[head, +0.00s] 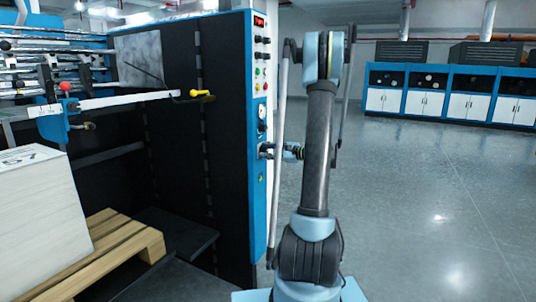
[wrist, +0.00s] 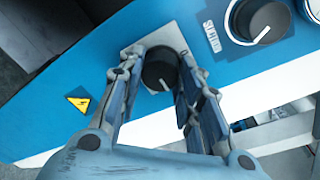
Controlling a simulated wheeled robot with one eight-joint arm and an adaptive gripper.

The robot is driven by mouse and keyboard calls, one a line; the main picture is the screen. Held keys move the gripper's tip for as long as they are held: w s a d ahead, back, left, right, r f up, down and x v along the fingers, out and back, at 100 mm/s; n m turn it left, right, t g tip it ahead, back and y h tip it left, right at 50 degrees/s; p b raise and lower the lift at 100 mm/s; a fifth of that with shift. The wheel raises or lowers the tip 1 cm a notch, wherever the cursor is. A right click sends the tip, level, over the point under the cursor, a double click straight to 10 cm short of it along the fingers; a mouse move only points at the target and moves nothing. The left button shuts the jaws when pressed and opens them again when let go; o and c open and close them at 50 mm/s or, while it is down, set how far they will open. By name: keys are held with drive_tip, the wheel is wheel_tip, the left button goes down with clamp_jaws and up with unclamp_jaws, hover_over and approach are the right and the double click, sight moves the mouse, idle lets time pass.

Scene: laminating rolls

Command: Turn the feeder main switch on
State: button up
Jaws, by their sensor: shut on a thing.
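The main switch is a black rotary knob (wrist: 160,70) on a grey plate (wrist: 167,37) on the blue panel. A white pointer line shows on its lower right. My gripper (wrist: 158,62) has one finger on each side of the knob and is shut on it. In the head view my gripper (head: 268,151) reaches left to the blue control panel (head: 257,200) of the feeder, below a round dial (head: 262,112). The switch itself is hidden there by the gripper.
A larger black knob (wrist: 263,20) with a white dial sits at upper right in the wrist view. A yellow warning triangle (wrist: 78,101) is left of the switch. A pallet (head: 115,245) bears a paper stack (head: 40,220). Floor at right is clear.

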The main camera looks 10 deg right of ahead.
idle(0.6)
drive_tip(key=o, duration=1.1)
drive_tip(key=shift+c, duration=0.2)
drive_tip(key=f+v, duration=0.1)
drive_tip(key=v, duration=1)
drive_tip(key=shift+s+d+r, duration=0.25)
drive_tip(key=shift+d+r, duration=0.1)
drive_tip(key=shift+r, duration=0.1)
